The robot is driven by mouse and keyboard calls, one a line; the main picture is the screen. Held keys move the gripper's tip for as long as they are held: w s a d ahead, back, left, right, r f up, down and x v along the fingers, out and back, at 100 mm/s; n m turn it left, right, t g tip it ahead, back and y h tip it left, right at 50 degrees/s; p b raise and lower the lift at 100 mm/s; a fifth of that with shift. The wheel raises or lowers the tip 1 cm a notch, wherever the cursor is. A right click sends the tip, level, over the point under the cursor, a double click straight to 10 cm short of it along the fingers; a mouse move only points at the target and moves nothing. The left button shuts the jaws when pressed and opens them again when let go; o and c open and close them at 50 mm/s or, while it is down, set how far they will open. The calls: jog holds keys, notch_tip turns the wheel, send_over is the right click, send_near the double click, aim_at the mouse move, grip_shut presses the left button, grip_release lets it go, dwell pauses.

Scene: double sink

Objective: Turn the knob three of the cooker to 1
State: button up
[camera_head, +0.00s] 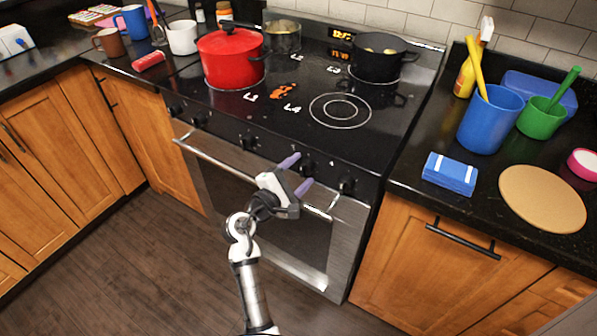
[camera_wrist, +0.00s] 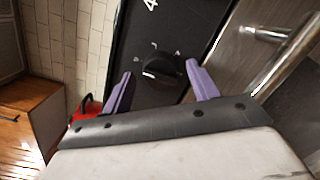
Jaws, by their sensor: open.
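The cooker (camera_head: 225,127) has a black glass top and a dark front strip with several black knobs. Knob three (camera_head: 308,164) is on the right part of that strip, and a "4" label shows farther right. In the wrist view the knob (camera_wrist: 160,66) is between the two purple fingertips, with small pale marks around it that are too small to read. My gripper (camera_head: 297,174) is open just in front of the strip, its fingers on either side of the knob. It also spans the knob in the wrist view (camera_wrist: 158,72). I cannot tell whether the fingers touch it.
The oven handle (camera_head: 245,174) runs below the knobs, close to my gripper. A red pot (camera_head: 228,61) and a black pan (camera_head: 378,67) stand on the cooker. A blue sponge (camera_head: 449,174) lies on the right counter. The floor in front is clear.

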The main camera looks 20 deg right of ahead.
jog(key=c, duration=1)
jog(key=shift+o, duration=0.2)
jog(key=shift+m, duration=0.3)
jog(key=shift+r+m+y+b, duration=0.1)
jog(key=shift+m+y+b, duration=0.25)
jog(key=shift+m+b, duration=1.6)
jog(key=shift+r+m+y+b, duration=0.1)
jog(key=shift+m+y+b, duration=0.4)
jog(key=shift+m, duration=2.75)
